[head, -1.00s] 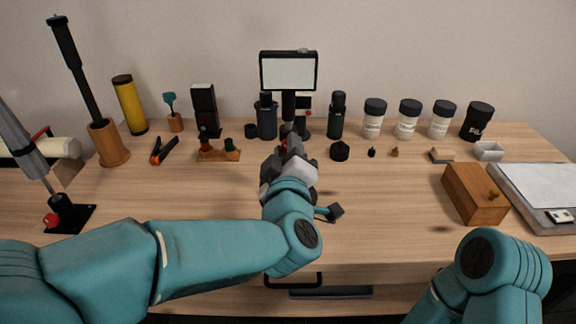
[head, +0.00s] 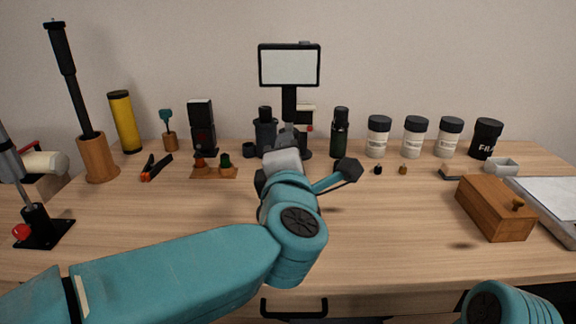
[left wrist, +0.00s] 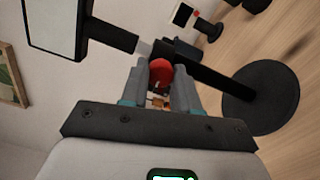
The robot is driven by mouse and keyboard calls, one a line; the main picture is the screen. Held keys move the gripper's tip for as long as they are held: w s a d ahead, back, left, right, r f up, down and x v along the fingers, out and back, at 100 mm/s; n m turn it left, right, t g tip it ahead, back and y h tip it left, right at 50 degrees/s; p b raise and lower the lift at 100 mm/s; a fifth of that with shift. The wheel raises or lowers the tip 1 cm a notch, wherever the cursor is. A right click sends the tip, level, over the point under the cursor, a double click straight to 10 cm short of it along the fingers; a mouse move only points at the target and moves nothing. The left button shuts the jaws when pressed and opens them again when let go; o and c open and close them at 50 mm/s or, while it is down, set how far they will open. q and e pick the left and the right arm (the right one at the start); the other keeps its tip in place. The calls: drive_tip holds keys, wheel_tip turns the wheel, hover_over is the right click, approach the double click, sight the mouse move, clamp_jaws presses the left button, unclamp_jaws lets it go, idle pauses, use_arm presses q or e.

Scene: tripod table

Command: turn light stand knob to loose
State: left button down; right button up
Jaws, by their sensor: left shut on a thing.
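The light stand has a white rectangular panel (head: 289,65) on a dark post (head: 289,103) at the back middle of the table. The left wrist view shows its panel (left wrist: 56,25) at upper left and its round black base (left wrist: 260,98) at right. The red knob (left wrist: 160,70) on the stand sits between the fingertips of my left gripper (left wrist: 162,80), which is shut on it. In the head view my left wrist hides the knob and the fingers. My right gripper is out of view; only part of my right arm shows at lower right.
Dark bottles and white jars (head: 415,137) line the back. A wooden box (head: 495,208) sits at right. Pliers (head: 156,167) and a small wooden stand (head: 214,172) lie left of the light stand. A black base with a red knob (head: 21,232) is at far left.

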use_arm(q)
drive_tip(key=shift+f+n+b, duration=0.1)
drive_tip(key=shift+n+b, duration=1)
drive_tip(key=shift+n, duration=0.8)
drive_tip(key=c, duration=0.8)
unclamp_jaws()
